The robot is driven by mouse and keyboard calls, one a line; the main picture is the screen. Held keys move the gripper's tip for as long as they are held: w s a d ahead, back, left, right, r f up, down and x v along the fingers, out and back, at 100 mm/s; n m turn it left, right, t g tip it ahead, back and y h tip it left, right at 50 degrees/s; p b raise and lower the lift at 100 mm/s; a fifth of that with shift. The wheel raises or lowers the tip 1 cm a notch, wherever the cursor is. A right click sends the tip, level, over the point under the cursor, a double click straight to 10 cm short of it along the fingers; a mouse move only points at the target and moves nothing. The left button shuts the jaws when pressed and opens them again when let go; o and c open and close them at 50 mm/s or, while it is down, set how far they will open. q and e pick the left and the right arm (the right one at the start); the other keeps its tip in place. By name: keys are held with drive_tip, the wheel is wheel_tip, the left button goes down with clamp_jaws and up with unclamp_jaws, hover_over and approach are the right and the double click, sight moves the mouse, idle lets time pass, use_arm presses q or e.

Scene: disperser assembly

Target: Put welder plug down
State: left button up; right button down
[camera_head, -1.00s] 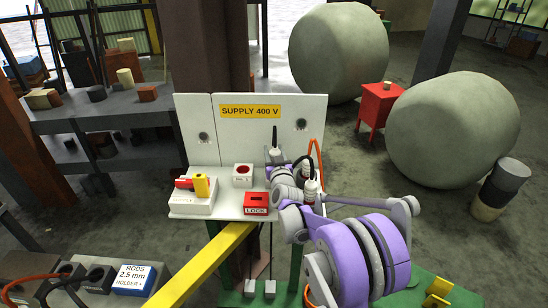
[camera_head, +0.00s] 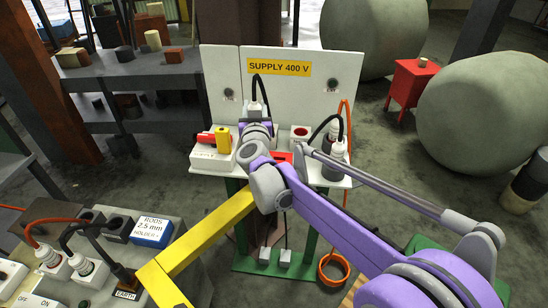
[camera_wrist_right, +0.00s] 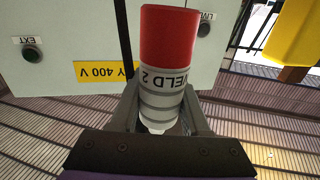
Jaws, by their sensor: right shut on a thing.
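My right gripper (camera_wrist_right: 165,115) is shut on the welder plug, a white plug (camera_wrist_right: 165,70) with grey rings, a red end and "WELD 2" lettering, shown upside down in the wrist view. In the head view the plug's white upper part (camera_head: 254,107), with a black cable looping from it, rises behind my purple gripper (camera_head: 256,130). The gripper is over the left-middle of the white shelf (camera_head: 205,163), in front of the "SUPPLY 400 V" board (camera_head: 305,103). Whether the plug's lower end touches anything is hidden. My left gripper is not in view.
Left of the gripper is a white box with a red and yellow connector (camera_head: 222,140). My arm covers much of the red lock box (camera_head: 281,157). A yellow beam (camera_head: 205,238) crosses in front.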

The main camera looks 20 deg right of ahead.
drive_tip(key=shift+s+a+f+b, duration=0.1)
drive_tip(key=shift+a+f+b, duration=0.2)
drive_tip(key=shift+f, duration=1.5)
drive_tip(key=shift+s+a+f+b, duration=0.1)
drive_tip(key=shift+a+f, duration=0.35)
drive_tip(key=shift+f, duration=1.35)
drive_tip(key=shift+s+a+f+b, duration=0.15)
drive_tip(key=shift+a+f, duration=0.2)
drive_tip(key=shift+f, duration=1.45)
drive_tip(key=shift+f, duration=0.1)
drive_tip(key=c, duration=0.8)
unclamp_jaws()
drive_tip(key=shift+f, duration=0.15)
drive_tip(key=shift+c, duration=0.2)
drive_tip(key=o, duration=0.5)
drive_tip(key=shift+c, duration=0.2)
